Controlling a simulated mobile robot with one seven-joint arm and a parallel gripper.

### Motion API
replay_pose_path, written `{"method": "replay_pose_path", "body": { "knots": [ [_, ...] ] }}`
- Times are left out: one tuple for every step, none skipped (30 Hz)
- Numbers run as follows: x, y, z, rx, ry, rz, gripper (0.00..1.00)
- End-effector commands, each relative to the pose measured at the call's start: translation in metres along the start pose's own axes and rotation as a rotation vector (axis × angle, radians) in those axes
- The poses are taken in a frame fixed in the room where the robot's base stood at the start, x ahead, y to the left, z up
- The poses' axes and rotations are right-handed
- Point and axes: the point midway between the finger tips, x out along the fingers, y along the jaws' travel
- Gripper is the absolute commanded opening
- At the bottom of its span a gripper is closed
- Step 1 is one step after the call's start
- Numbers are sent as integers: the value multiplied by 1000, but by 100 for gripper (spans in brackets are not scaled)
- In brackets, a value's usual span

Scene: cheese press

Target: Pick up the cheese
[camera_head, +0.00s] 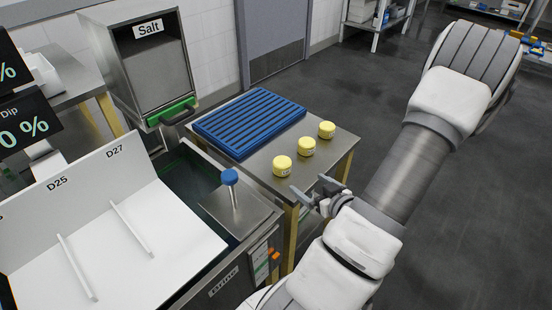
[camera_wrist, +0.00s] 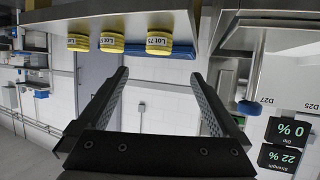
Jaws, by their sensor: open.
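Three small round yellow cheeses stand in a slanting row on a steel table (camera_head: 247,177) in the head view: a near one (camera_head: 282,166), a middle one (camera_head: 306,146) and a far one (camera_head: 326,129). My gripper (camera_head: 312,190) is open and empty, near the table's front right edge and close to the near cheese, apart from it. The wrist view is upside down. There the cheese labelled Lot 75 (camera_wrist: 159,44) shows ahead, with two more cheeses (camera_wrist: 111,43) and (camera_wrist: 78,43) to its left, beyond my open fingers.
A blue slatted rack (camera_head: 250,122) lies on the table behind the cheeses. Left of the table are a brine tank with a blue knob (camera_head: 230,177), a white divided board (camera_head: 105,225) marked D25 and D27, and a salt bin (camera_head: 153,65). Floor right of the table is clear.

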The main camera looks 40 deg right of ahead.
Motion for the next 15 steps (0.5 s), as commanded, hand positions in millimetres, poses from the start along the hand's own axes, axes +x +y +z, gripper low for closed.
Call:
{"method": "replay_pose_path", "body": {
  "knots": [
    [0,0,0,0,0,1,100],
    [0,0,0,0,0,0,100],
    [1,0,1,-1,0,0,100],
    [2,0,1,-1,0,0,100],
    [3,0,2,-2,1,0,100],
    [5,0,2,-3,2,0,100],
    [6,0,3,-4,2,0,100],
    [8,0,4,-4,2,-1,100],
    [11,1,5,-4,1,-1,100],
    [13,1,5,-5,1,-1,100],
    [15,1,5,-5,2,-1,100],
    [17,1,5,-5,2,0,100],
    [19,1,5,-4,2,0,100],
    [20,1,5,-5,1,0,100],
    [23,1,5,-4,1,0,100]
  ]
}}
